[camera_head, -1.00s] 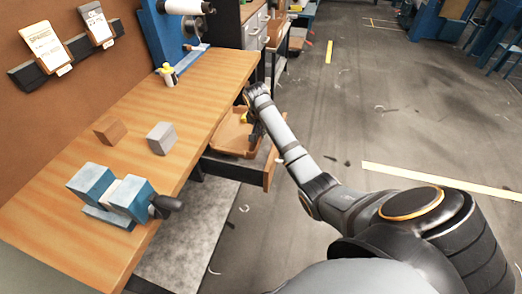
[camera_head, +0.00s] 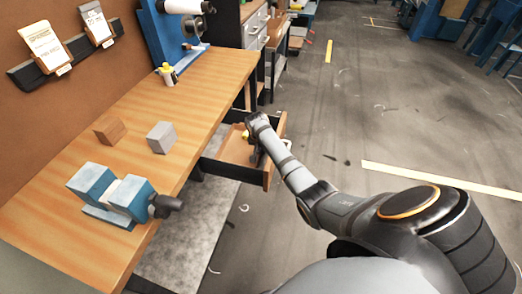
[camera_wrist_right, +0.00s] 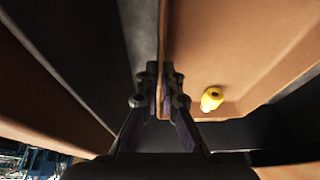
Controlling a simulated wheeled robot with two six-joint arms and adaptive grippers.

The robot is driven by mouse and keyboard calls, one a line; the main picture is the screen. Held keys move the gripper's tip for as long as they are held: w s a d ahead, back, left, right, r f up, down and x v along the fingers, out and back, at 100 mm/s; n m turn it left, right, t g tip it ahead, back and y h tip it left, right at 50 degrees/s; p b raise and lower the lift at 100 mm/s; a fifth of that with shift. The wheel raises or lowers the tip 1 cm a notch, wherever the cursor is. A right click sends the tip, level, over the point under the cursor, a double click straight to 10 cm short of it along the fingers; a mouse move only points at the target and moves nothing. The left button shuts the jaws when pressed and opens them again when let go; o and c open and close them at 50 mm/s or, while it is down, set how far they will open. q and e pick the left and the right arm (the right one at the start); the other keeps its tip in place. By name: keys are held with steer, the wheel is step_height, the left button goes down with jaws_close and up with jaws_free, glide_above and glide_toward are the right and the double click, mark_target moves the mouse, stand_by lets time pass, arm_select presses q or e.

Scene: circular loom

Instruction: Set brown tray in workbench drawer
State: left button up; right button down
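The brown tray (camera_head: 236,148) is at the open workbench drawer (camera_head: 267,180), within its outline in the head view. It also shows in the right wrist view (camera_wrist_right: 230,50), with a small yellow piece (camera_wrist_right: 211,99) in it. My right gripper (camera_head: 255,152) reaches down over the drawer and partly hides the tray. In the right wrist view my right gripper (camera_wrist_right: 164,100) has a finger on each side of the tray's thin wall, closed on it. Whether the tray rests on the drawer bottom is hidden. My left gripper is not in view.
The workbench (camera_head: 120,150) carries a blue vise (camera_head: 110,195), a grey block (camera_head: 161,137), a brown block (camera_head: 110,130) and a small yellow-topped bottle (camera_head: 167,74). A cabinet (camera_head: 254,30) stands behind. The floor to the right is open.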

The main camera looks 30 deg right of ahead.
steer(key=c, duration=1.5)
jaws_free()
steer(key=v, duration=1.2)
steer(key=shift+p, duration=0.3)
